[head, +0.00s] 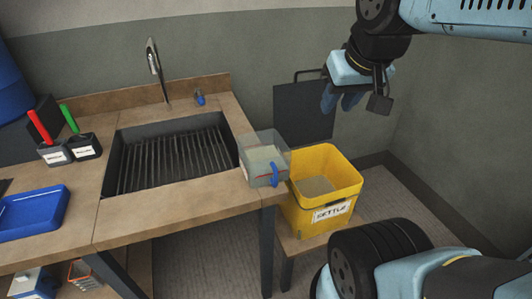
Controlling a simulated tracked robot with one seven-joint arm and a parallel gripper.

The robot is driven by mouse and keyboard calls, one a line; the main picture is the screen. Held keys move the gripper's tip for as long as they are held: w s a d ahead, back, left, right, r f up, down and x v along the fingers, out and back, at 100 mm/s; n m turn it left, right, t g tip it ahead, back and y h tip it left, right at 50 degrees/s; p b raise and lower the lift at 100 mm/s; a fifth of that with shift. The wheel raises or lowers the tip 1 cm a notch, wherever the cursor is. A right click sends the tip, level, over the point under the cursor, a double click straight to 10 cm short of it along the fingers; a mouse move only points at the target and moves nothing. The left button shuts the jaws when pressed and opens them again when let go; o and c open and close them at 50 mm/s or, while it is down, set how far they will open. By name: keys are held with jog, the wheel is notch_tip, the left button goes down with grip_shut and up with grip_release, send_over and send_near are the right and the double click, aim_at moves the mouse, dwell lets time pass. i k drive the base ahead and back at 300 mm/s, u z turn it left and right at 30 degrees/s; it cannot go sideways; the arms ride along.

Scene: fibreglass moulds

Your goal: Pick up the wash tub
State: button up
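A clear, box-shaped tub (258,146) with a blue handle on its front is most likely the wash tub. It stands at the right end of the wooden counter, right of the sink, with something pale inside. No label on it is readable. My gripper (340,100) hangs in the air above and to the right of the tub, well apart from it.
A yellow bin (346,176) labelled SETTLE stands on a low bench right beside the tub. The sink (170,155) with a ribbed bottom and a tap (154,62) is to the left. A blue tray (34,212) and holders with red and green handles sit further left.

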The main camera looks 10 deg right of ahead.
aim_at(265, 158)
jog(key=u, duration=0.95)
jog(key=i, duration=0.1)
jog(key=z, duration=2.65)
jog(key=k, duration=2.35)
jog(key=u, duration=0.85)
jog(key=i, duration=1)
jog(key=z, duration=0.1)
